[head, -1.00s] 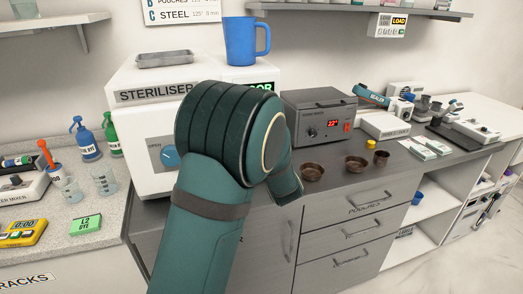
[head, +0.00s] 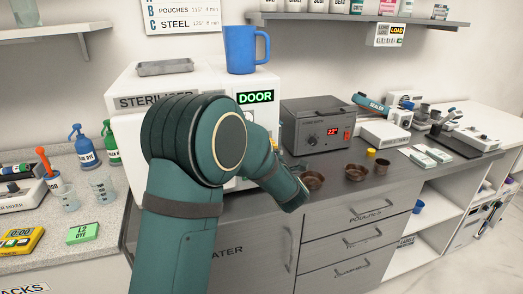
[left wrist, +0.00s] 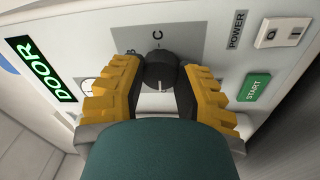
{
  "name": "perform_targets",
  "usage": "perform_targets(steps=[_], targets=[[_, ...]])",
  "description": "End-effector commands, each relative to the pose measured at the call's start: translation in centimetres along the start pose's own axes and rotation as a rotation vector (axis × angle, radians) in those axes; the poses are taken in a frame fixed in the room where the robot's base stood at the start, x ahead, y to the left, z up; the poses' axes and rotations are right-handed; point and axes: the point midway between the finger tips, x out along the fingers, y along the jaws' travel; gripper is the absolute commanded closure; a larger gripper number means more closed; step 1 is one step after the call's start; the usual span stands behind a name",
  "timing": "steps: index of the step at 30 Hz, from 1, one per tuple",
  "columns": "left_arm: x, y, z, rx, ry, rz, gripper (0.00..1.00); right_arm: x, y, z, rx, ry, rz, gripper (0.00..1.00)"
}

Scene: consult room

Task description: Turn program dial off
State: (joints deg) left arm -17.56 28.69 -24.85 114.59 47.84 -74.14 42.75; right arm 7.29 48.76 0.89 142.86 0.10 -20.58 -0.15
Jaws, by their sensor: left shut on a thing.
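The white steriliser (head: 128,88) stands on the grey counter. Its lit green DOOR sign (head: 255,97) shows beside my arm. In the left wrist view, the black round program dial (left wrist: 159,68) is on the grey panel below a letter C. A pale pointer mark on it faces the bottom of that picture. The yellow fingers of my left gripper (left wrist: 160,80) are shut on the dial, one on each side. My right gripper is in neither view.
A green START button (left wrist: 254,88) and a POWER switch (left wrist: 284,32) sit right of the dial. A blue mug (head: 240,48) and a metal tray (head: 165,67) stand on the steriliser. A grey heater box (head: 312,122) and brown bowls (head: 312,181) are to the right.

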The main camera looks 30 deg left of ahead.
Motion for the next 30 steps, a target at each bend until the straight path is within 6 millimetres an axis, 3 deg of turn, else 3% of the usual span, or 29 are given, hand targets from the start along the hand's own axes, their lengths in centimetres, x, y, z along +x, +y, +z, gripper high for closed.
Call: perform_targets(steps=[21,22,24,30], targets=[[-0.01,0.05,0.14,-0.071,0.0,-0.003,1.0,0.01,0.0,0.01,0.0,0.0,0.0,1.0],[-0.01,0.06,0.14,-0.071,0.0,-0.003,0.54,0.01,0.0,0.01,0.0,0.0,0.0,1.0],[-0.01,0.06,0.13,-0.071,0.001,-0.003,0.31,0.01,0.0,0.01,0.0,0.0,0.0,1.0],[-0.01,0.05,0.08,-0.07,0.002,-0.003,0.31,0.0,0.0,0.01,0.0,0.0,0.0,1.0]])
